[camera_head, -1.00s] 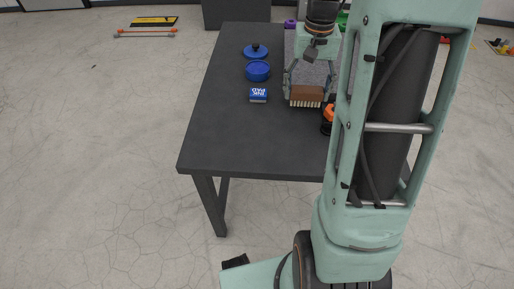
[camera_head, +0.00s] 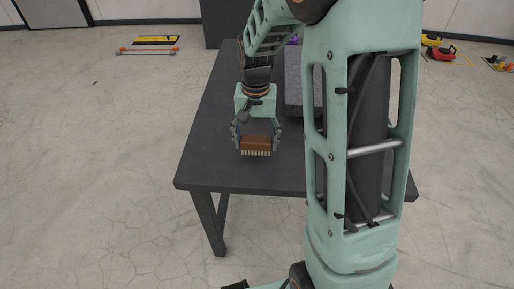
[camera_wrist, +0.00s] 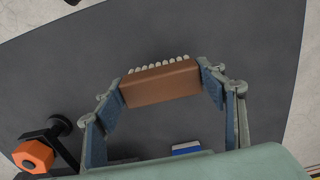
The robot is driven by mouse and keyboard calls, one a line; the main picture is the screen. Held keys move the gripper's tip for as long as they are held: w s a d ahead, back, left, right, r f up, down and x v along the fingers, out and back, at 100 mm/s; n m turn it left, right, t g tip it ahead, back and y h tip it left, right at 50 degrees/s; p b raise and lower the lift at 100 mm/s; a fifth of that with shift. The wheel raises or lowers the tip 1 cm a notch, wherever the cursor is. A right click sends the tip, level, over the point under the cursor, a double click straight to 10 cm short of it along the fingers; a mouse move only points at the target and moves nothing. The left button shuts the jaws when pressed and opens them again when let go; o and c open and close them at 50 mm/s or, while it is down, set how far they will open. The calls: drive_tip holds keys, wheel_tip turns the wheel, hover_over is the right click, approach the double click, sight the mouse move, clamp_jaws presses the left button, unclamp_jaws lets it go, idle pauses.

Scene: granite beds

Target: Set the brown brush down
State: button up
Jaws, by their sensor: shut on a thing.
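The brown brush (camera_head: 256,143) is a brown block with pale bristles. It sits between the fingers of my gripper (camera_head: 256,138), which is shut on it near the front part of the dark table (camera_head: 205,170). In the head view the bristles point down. In the wrist view the brush (camera_wrist: 160,84) spans between both fingers of my gripper (camera_wrist: 163,88). I cannot tell whether the bristles touch the tabletop.
An orange and black object (camera_wrist: 34,155) and a blue and white box (camera_wrist: 186,148) show at the bottom of the wrist view. A grey slab (camera_head: 293,88) lies behind to the right. My arm hides the table's right part.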

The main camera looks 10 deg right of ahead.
sight(257, 140)
drive_tip(key=shift+d+f, duration=0.15)
drive_tip(key=shift+f, duration=1.15)
drive_tip(key=shift+f, duration=0.1)
drive_tip(key=o, duration=1.1)
wheel_tip(257, 140, up, 12)
drive_tip(key=shift+r+p, duration=0.15)
drive_tip(key=shift+p, duration=0.95)
